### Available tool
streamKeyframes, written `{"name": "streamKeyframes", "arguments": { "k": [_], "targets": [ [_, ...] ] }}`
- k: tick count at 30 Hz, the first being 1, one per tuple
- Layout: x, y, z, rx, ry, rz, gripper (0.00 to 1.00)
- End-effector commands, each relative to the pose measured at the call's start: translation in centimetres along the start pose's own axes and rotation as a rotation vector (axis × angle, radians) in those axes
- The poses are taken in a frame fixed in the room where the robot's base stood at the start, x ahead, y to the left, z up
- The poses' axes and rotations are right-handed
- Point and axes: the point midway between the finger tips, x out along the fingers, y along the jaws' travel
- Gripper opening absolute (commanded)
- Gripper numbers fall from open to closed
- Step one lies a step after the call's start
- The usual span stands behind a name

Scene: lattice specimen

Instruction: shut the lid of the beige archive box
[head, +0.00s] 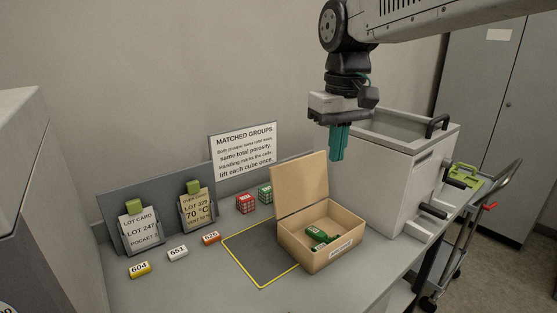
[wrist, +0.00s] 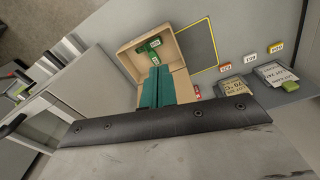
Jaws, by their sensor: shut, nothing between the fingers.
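The beige archive box (head: 336,253) stands on the grey bench, with its lid (head: 300,186) raised upright on the left side. A green object (head: 318,235) lies inside the open box. The box also shows in the wrist view (wrist: 183,81), with the green object (wrist: 148,46) in it. My gripper (head: 336,158) hangs above the bench, up and to the right of the lid in the head view, touching nothing I can see. Its teal fingers are shut and empty. In the wrist view the fingers (wrist: 156,76) point toward the box and cover part of it.
A yellow-outlined dark mat (head: 258,262) lies left of the box. Red and green lattice cubes (head: 246,203) stand behind it, under a sign (head: 244,148). A white chest (head: 392,180) with black handles stands to the right.

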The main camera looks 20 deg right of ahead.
Motion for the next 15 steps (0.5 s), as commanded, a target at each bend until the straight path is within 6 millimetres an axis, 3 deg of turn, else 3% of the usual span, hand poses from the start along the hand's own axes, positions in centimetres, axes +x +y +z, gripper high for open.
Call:
{"name": "streamKeyframes", "arguments": {
  "k": [1, 5, 9, 15],
  "targets": [
    [-0.2, 0.0, -3.1, -0.017, -0.012, -0.001, 0.00],
    [-0.3, -0.1, -10.0, -0.062, -0.034, -0.002, 0.00],
    [0.9, -0.3, -17.1, -0.108, -0.058, -0.003, 0.00],
    [4.0, -1.0, -25.2, -0.166, -0.084, -0.005, 0.00]
  ]
}}
